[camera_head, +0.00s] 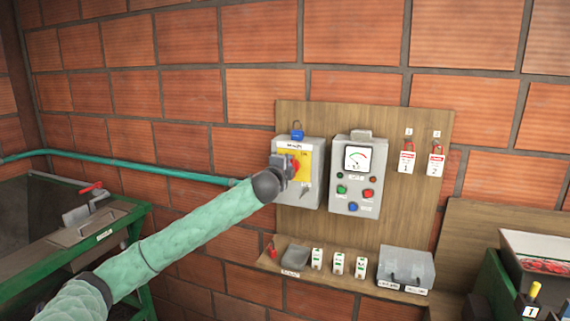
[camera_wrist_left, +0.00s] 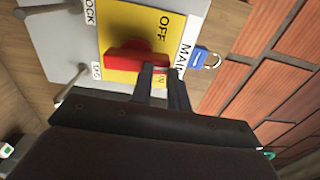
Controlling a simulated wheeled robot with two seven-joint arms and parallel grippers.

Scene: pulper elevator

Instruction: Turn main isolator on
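The main isolator (camera_head: 313,190) is a grey box on the upper left of a wooden board, with a yellow plate marked OFF and ON. Its red handle (camera_wrist_left: 130,55) shows in the left wrist view, partly covered by my fingers at one end. My left gripper (camera_wrist_left: 163,72) has its two fingertips a little apart at that end of the handle, near the ON mark. I cannot tell whether they touch it. In the head view my left gripper (camera_head: 285,166) covers part of the yellow plate. My right gripper is not in view.
A blue padlock (camera_wrist_left: 204,56) hangs by the isolator's MAIN label. A grey control box with a gauge (camera_head: 355,180) stands close on the right. Red lockout tags (camera_head: 407,160) hang further right.

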